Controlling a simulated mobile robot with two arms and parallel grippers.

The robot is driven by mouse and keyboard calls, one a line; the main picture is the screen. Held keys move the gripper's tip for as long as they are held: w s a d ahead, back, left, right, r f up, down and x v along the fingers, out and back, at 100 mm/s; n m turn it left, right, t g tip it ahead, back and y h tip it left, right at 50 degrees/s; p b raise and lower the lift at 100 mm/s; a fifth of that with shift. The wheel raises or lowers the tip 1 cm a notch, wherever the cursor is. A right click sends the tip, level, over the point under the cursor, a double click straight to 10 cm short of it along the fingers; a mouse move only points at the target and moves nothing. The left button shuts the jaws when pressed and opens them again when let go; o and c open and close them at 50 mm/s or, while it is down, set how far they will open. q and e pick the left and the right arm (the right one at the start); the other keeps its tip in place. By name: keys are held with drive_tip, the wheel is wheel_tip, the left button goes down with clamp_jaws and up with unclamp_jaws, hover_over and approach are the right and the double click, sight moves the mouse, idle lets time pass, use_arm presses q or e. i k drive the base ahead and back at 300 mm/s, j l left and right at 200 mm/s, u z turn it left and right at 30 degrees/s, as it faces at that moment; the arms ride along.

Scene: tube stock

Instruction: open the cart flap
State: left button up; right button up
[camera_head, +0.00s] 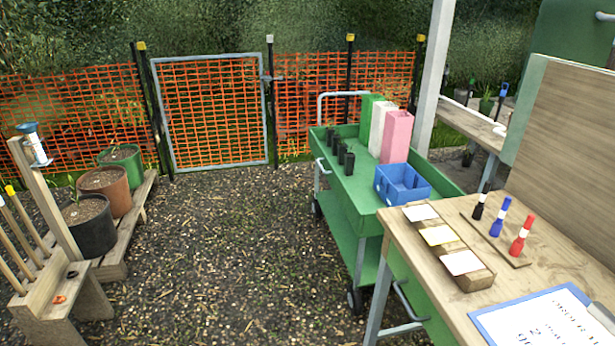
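The green cart (351,195) stands right of the middle, with a grey push handle at its far end and dark wheels below. Its top tray holds small black pots (343,155), a blue bin (402,184) and tall green, white and pink boxes (396,137). A green panel with a grey bar handle (409,301) hangs under the near wooden table; I cannot tell whether it is the cart flap. The table hides the cart's near right part. Neither of my grippers is in view.
The wooden table (545,262) at right holds a card block (447,249), markers and a clipboard (545,322). Potted plants (105,191) stand on a low bench at left. A gate (212,112) in orange mesh fencing is behind. The gravel (235,255) between is clear.

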sight(356, 214)
drive_tip(key=i+l, duration=0.1)
drive_tip(key=i, duration=0.9)
